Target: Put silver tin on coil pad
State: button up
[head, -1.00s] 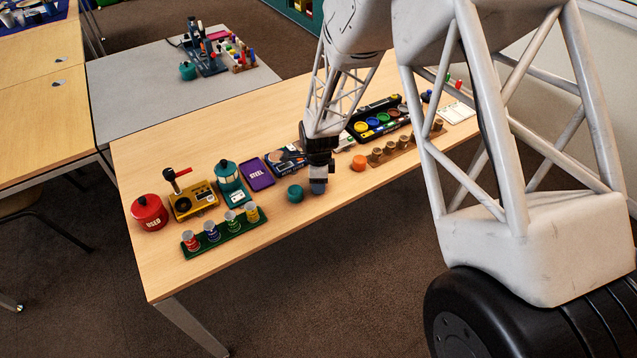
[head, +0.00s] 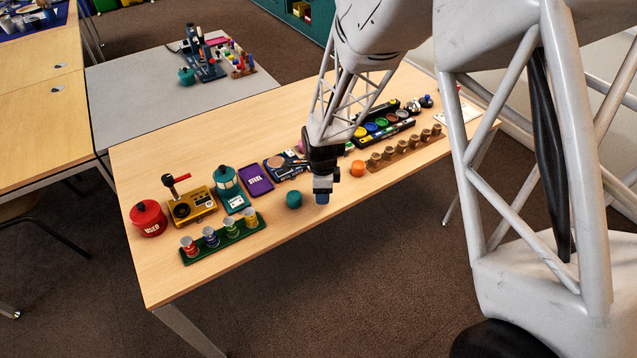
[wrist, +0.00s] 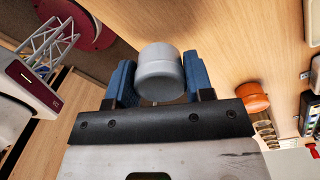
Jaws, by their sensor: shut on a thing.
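My gripper (head: 322,196) is over the front part of the table, just right of a teal round tin (head: 294,199). In the wrist view its two blue fingers (wrist: 158,85) are shut on the silver tin (wrist: 159,72), a pale grey cylinder between them. In the head view the tin is mostly hidden by the fingers. A dark flat pad with a round copper-coloured disc (head: 277,162), which looks like the coil pad, lies behind and left of my gripper. Its lettering is too small to read. The tin is apart from that pad.
A purple pad marked STEEL (head: 257,182) lies left of the dark pad. An orange tin (head: 358,168) and a wooden rack (head: 405,151) stand right. A green rack (head: 225,241), a gold device (head: 190,208) and a red pot (head: 148,219) are left.

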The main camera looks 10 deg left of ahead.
jog(key=s+d+r, duration=0.1)
jog(key=s+d, duration=0.4)
jog(key=s, duration=0.4)
jog(key=shift+s, duration=0.2)
dwell(0.5)
jog(key=w+a+r+n, duration=0.1)
jog(key=w+a, duration=0.2)
jog(key=a, duration=0.1)
jog(key=w+a+r+n, duration=0.1)
jog(key=w+a, duration=0.1)
jog(key=a, duration=0.3)
jog(key=w+a+r, duration=0.1)
jog(key=w+a, duration=0.2)
jog(key=a, duration=0.2)
jog(key=shift+w+a+n+t, duration=0.1)
jog(key=shift+w+n+t, duration=0.25)
jog(key=shift+n+t, duration=0.05)
jog(key=w+a, duration=0.3)
jog(key=w, duration=0.1)
jog(key=w+a+f, duration=0.1)
jog(key=w+a, duration=0.2)
jog(key=w, duration=0.1)
jog(key=w+a, duration=0.3)
jog(key=w, duration=0.2)
jog(key=shift+w+a+f, duration=0.1)
jog(key=shift+f, duration=0.15)
